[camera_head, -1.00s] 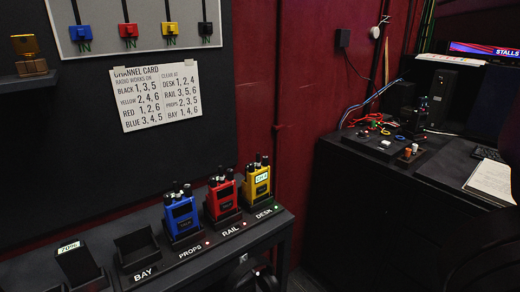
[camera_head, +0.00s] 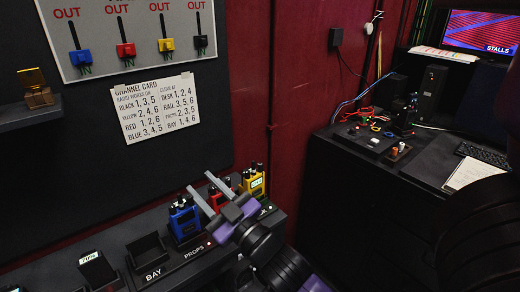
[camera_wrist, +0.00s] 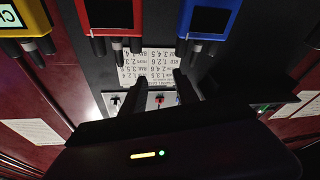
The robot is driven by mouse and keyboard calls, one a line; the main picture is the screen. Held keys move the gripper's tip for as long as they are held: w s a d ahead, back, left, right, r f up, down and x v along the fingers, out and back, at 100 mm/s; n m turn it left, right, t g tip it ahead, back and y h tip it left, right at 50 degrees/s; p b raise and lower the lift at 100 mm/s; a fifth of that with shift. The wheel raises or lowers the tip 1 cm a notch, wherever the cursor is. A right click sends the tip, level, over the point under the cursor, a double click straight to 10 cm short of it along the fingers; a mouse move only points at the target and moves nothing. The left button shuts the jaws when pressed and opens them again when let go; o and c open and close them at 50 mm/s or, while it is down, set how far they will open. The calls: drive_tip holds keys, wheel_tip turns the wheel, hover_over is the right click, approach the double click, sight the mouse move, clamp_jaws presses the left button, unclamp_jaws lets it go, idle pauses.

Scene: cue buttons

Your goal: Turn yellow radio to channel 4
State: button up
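The yellow radio (camera_head: 254,181) stands upright in the rightmost slot of the rack, with a small lit display whose number is too small to read. In the wrist view the yellow radio (camera_wrist: 25,22) is partly cut off at the upper left, with "C" of its display showing. My gripper (camera_head: 198,181) is open and empty, its two grey fingers apart, in front of the red radio (camera_head: 221,190) and left of the yellow one. The red radio is partly hidden by the fingers. The fingers also show in the wrist view (camera_wrist: 160,78).
The blue radio (camera_head: 184,218) stands close left of my fingers. An empty BAY cradle (camera_head: 147,250) lies further left. A channel card (camera_head: 157,108) on the board lists yellow 2, 4, 6 and desk 1, 2, 4. A black desk (camera_head: 350,195) is at the right.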

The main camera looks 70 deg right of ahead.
drive_tip(key=d+r+m+g+h+p, duration=0.3)
drive_tip(key=d+r+m+g+h, duration=0.4)
drive_tip(key=d, duration=0.6)
drive_tip(key=d+r+m+g+h+p, duration=0.25)
drive_tip(key=d+r+m+g, duration=0.2)
drive_tip(key=d+r, duration=0.6)
drive_tip(key=s+d+m+g+y+p, duration=0.2)
drive_tip(key=s+d+m+g+p, duration=0.3)
drive_tip(key=d, duration=0.4)
drive_tip(key=m+g+y+p, duration=0.25)
drive_tip(key=m+y, duration=0.65)
drive_tip(key=y, duration=0.7)
hover_over(260, 164)
drive_tip(key=f+b, duration=0.1)
drive_tip(key=f, duration=1)
drive_tip(key=shift+d+f, duration=0.2)
drive_tip(key=shift+a+f, duration=0.15)
drive_tip(key=shift+f, duration=0.05)
wheel_tip(260, 164, down, 7)
drive_tip(key=shift+f, duration=0.2)
